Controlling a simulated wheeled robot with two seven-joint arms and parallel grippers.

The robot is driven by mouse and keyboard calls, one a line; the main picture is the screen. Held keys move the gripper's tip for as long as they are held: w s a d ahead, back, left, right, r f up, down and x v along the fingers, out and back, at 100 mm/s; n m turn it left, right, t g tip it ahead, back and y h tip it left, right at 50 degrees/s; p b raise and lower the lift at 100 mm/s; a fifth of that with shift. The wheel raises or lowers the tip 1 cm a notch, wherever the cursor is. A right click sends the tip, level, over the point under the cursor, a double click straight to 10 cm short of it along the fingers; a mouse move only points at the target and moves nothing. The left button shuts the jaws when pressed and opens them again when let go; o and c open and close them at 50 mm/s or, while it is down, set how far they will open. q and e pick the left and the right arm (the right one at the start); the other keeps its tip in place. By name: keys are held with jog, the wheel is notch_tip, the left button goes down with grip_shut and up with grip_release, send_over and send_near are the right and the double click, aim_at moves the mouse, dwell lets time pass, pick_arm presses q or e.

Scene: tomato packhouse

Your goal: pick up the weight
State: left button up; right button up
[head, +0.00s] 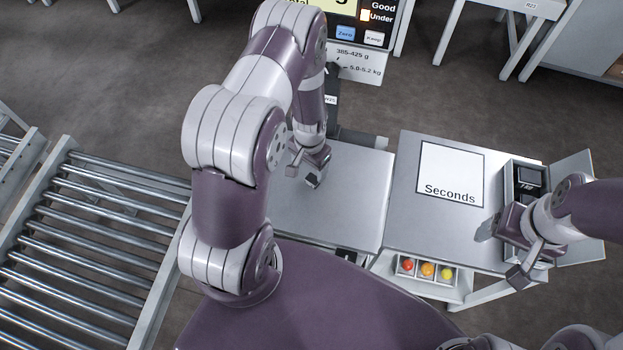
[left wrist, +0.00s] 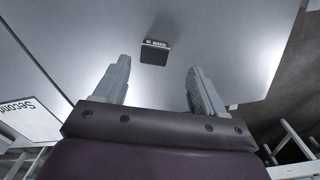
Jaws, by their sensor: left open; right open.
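The weight (left wrist: 154,53) is a small dark block with pale lettering on one face. It stands on the bare grey scale platform (head: 350,205). In the left wrist view it shows beyond my fingertips, between their lines, touching neither. In the head view a small dark block (head: 313,181), seemingly this weight, is just below my left gripper (head: 308,164). That gripper is open and empty above the platform, and its fingers spread wide in the left wrist view (left wrist: 158,85). My right gripper (head: 504,252) is open and empty at the right, over the side table's near right part.
The side table carries a "Seconds" sheet (head: 450,174) and an open case (head: 509,172) with dark blocks. A small tray (head: 459,285) holds red, orange and yellow balls. A scale display (head: 352,28) stands behind the platform. A roller conveyor (head: 90,245) is at left.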

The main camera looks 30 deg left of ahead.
aim_at(313, 179)
pick_arm(q)
jog(key=f, duration=0.3)
jog(key=d+f, duration=0.1)
jog(key=f, duration=0.1)
jog(key=shift+w+a+f, duration=0.1)
jog(key=shift+a+f, duration=0.05)
jog(key=shift+f, duration=0.05)
grip_shut()
